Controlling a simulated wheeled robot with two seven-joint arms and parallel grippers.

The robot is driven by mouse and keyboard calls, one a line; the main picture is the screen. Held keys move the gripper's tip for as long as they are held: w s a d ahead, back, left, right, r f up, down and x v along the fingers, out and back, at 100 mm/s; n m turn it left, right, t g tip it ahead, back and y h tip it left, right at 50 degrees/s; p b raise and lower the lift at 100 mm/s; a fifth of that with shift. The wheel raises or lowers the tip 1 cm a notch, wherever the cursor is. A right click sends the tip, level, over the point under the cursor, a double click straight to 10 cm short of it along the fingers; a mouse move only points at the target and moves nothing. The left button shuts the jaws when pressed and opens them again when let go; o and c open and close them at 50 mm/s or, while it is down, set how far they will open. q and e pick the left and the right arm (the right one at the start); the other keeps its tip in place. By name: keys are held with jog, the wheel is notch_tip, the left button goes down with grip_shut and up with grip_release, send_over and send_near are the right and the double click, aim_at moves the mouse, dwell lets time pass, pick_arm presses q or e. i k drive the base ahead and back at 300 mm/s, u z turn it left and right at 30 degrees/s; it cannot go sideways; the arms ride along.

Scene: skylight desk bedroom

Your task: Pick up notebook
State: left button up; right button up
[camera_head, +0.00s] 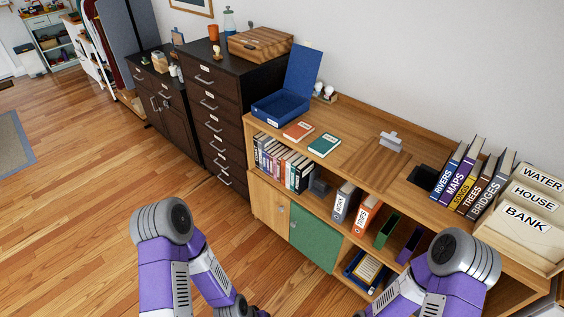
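Two small flat books that look like notebooks lie on top of the wooden shelf unit: an orange-red notebook (298,131) and a dark green notebook (324,145) to its right. Both lie flat, apart from each other, with pale labels on their covers. I cannot tell which one the task names. My two purple and grey arms come in at the bottom, one left and one right. Their forearms run down past the lower edge, so neither gripper's fingers show. Both arms are well in front of the notebooks and apart from them.
An open blue box (280,106) stands behind the orange-red notebook. A grey clip-like object (391,141) is right of the green one. Labelled binders (469,180) and wooden file boxes (528,209) fill the right end. Dark drawers (212,100) stand left. The floor at left is clear.

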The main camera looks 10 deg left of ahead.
aim_at(322, 147)
jog(key=z, duration=0.55)
jog(key=k, duration=0.3)
jog(key=u, duration=1.95)
jog(key=i, duration=1.2)
jog(key=z, duration=0.45)
